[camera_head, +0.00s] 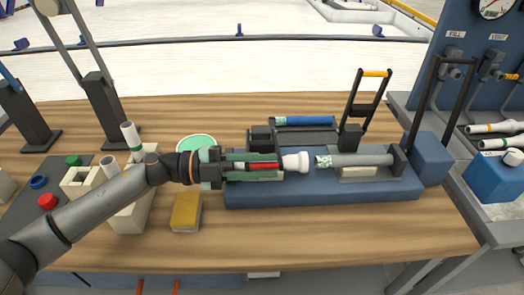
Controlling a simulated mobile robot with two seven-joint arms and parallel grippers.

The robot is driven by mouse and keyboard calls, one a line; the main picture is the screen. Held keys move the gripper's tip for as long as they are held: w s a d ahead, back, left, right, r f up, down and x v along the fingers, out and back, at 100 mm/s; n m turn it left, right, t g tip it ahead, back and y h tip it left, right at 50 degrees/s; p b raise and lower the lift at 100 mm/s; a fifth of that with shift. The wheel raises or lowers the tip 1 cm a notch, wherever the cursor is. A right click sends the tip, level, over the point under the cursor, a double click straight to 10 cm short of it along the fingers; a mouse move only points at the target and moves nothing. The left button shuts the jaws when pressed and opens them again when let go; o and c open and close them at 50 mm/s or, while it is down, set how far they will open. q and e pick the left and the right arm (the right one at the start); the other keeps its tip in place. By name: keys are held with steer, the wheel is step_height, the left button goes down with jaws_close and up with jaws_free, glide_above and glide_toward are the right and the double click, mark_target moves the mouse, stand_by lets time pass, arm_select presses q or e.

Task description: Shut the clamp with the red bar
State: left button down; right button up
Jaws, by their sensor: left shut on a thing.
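My left gripper (276,166) reaches in from the left over the left half of the blue fixture (320,190). Its green-grey fingers are shut on the red bar (262,166), which shows between them. The bar is low, close to the fixture. The rest of its clamp is mostly hidden by my gripper, so I cannot tell whether it is fully shut. A white fitting (298,161) lies just right of the fingertips. A grey pipe (362,160) with a speckled end continues to the right along the fixture. My right gripper is not in view.
Behind, a black fixture holds a blue pipe (305,121); its clamp with an orange bar (376,73) stands raised. A tall black clamp frame (443,95) stands at the fixture's right end. A yellow block (187,211) lies in front. The table's front right is clear.

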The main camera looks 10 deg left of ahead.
arm_select(q)
step_height(320, 180, down, 6)
steer(key=s+m+b, duration=0.1)
steer(key=m+b, duration=0.1)
steer(key=b, duration=0.1)
steer(key=shift+f, duration=0.2)
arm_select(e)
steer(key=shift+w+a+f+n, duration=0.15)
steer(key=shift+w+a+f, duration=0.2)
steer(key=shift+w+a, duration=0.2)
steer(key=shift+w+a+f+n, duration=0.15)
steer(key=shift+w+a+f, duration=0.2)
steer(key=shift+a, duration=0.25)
arm_select(q)
steer(key=shift+f, duration=0.1)
steer(key=c, duration=0.8)
jaws_free()
steer(key=shift+w, duration=0.1)
steer(key=shift+c, duration=0.2)
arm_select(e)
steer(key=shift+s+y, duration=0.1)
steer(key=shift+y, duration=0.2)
